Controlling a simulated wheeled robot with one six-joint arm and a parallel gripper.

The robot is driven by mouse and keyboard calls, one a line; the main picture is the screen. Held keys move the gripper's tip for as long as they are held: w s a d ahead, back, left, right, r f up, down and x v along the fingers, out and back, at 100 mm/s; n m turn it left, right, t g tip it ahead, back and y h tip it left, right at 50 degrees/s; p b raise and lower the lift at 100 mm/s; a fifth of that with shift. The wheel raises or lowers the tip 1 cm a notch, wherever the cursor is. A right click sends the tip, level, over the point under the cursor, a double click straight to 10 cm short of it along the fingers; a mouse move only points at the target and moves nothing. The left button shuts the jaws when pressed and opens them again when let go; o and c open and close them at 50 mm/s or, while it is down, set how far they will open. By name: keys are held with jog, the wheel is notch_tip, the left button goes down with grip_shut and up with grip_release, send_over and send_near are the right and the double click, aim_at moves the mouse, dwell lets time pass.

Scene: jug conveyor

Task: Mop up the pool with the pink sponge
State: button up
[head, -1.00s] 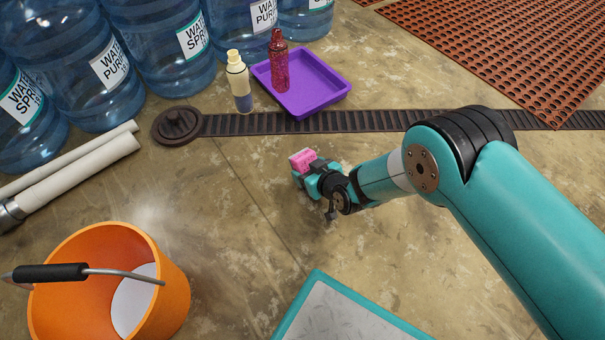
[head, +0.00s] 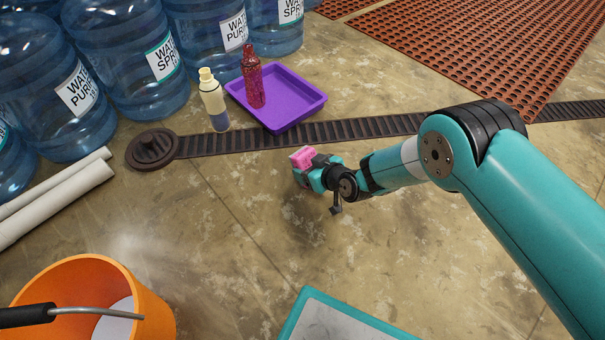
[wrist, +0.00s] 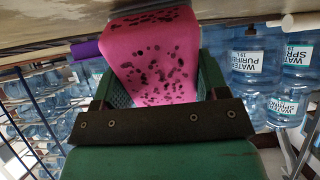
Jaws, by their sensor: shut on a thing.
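The pink sponge (head: 302,157) is held in my gripper (head: 312,172), low over the concrete floor in front of the drain channel. The wrist view shows the dark-spotted sponge (wrist: 150,60) squeezed between both green fingers of my gripper (wrist: 155,85). I cannot tell whether the sponge touches the floor. A pale, shiny patch (head: 135,245) shows on the floor behind the orange bucket; I cannot tell whether it is the pool or a light reflection. No clear pool edge is visible.
A slatted drain channel (head: 300,134) crosses behind my gripper. Beyond it are a purple tray (head: 300,112), a red bottle (head: 253,80) and a cream bottle (head: 213,105).

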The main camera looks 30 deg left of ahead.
jog(key=shift+w+d+f+b, duration=0.2)
jog(key=shift+w+b, duration=0.3)
jog(key=shift+w, duration=0.4)
jog(key=shift+w+d+f+b, duration=0.1)
jog(key=shift+w+d+b, duration=0.3)
jog(key=shift+w, duration=0.45)
jog(key=shift+s+a+r+p, duration=0.15)
jog(key=shift+s+a+p, duration=0.25)
jog(key=shift+s, duration=0.3)
jog(key=shift+s+a+r+p, duration=0.1)
jog(key=shift+s+a+p, duration=0.2)
jog(key=shift+s, duration=0.4)
jog(key=shift+s+a+f+p, duration=0.1)
jog(key=shift+s+a+p, duration=0.15)
jog(key=shift+s+a, duration=0.65)
jog(key=shift+s+a+r+p, duration=0.1)
jog(key=shift+s+a+p, duration=0.2)
jog(key=shift+s, duration=1.1)
jog(key=shift+s+a+f+p, duration=0.15)
jog(key=shift+s+a, duration=0.55)
jog(key=shift+s, duration=0.45)
jog(key=shift+s+a, duration=0.4)
jog(key=shift+s, duration=0.3)
jog(key=shift+s+a, duration=0.4)
jog(key=shift+s, duration=0.3)
jog(key=shift+r, duration=0.2)
notch_tip(320, 180, up, 7)
jog(key=p, duration=0.6)
jog(key=shift+w, duration=0.1)
